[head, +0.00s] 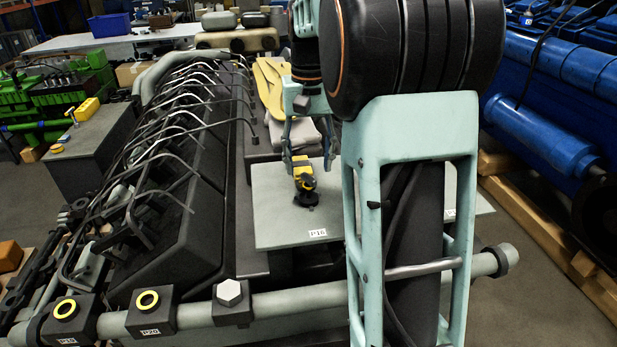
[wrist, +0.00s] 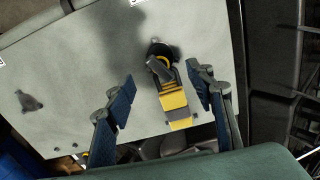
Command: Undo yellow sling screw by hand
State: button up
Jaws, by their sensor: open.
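The yellow sling screw (head: 304,181), a yellow and black piece, stands on a round black base on the grey plate (head: 268,205) labelled P16. In the wrist view the yellow and black piece (wrist: 173,99) lies between my two fingers, with a grey part and the dark round base at its upper end. My gripper (head: 308,158) is open above it, pointing down. In the wrist view the blue-padded fingers of my gripper (wrist: 163,90) stand to either side of the piece, with visible gaps. How the sling fastens to the screw is not clear.
Dark engine covers with several curved pipes (head: 195,110) run along the left of the plate. A grey rail (head: 290,302) with yellow-ringed blocks crosses in front. Another yellow screw-like part (head: 72,117) stands on a grey box at left. Blue engines (head: 560,135) are at right.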

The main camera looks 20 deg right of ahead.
aim_at(309, 176)
jog(key=m, duration=0.4)
jog(key=shift+m, duration=0.3)
jog(key=m, duration=0.3)
jog(key=shift+f+b, duration=0.1)
jog(key=shift+b, duration=0.3)
jog(key=m+b, duration=0.1)
jog(key=m, duration=0.3)
jog(key=shift+m, duration=0.4)
jog(key=m+b, duration=0.1)
jog(key=m, duration=0.2)
jog(key=m+b, duration=0.1)
jog(key=m, duration=0.3)
jog(key=shift+m+b, duration=0.3)
jog(key=shift+m, duration=0.7)
jog(key=shift+r+m+p, duration=0.25)
jog(key=shift+m+p, duration=0.45)
jog(key=shift+m, duration=0.4)
jog(key=m+p, duration=0.2)
jog(key=m, duration=0.3)
jog(key=shift+m, duration=0.6)
jog(key=shift+f+b, duration=1.45)
jog(key=shift+f, duration=1.25)
